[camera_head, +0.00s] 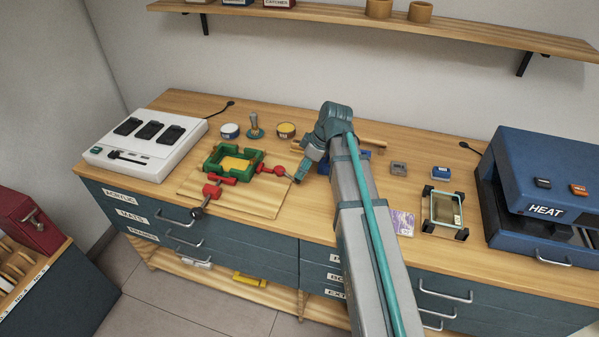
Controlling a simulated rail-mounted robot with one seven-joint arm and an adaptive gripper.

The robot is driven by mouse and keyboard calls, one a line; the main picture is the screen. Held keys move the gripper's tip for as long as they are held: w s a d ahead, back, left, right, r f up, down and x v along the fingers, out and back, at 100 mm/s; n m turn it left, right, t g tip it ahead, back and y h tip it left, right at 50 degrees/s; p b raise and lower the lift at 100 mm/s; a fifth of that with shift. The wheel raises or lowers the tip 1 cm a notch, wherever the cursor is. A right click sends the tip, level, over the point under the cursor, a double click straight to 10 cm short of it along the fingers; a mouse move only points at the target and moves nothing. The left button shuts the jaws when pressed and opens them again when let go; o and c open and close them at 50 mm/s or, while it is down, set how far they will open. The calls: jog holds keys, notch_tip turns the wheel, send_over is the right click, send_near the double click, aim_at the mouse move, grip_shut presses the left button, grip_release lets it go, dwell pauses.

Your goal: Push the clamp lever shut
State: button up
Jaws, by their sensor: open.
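A green frame (233,161) with a yellow inside sits on a wooden board (255,207) on the bench. One red clamp lever (211,191) is at the frame's front left and ends in a dark knob toward the bench's front edge. A second red clamp lever (271,169) points right from the frame. My gripper (299,179) is angled down by the right lever's outer end. It is open; whether it touches that lever I cannot tell. My arm covers the bench to the right of it.
A white machine (146,139) stands at the left and a blue heat press (545,185) at the right. Round tins (286,130) and a small stand (254,127) are behind the board. A small glass-sided frame (443,209) is right of my arm. A shelf (400,27) hangs above.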

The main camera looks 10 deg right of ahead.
jog(key=shift+p+x, duration=0.35)
jog(key=shift+x, duration=1.5)
grip_shut()
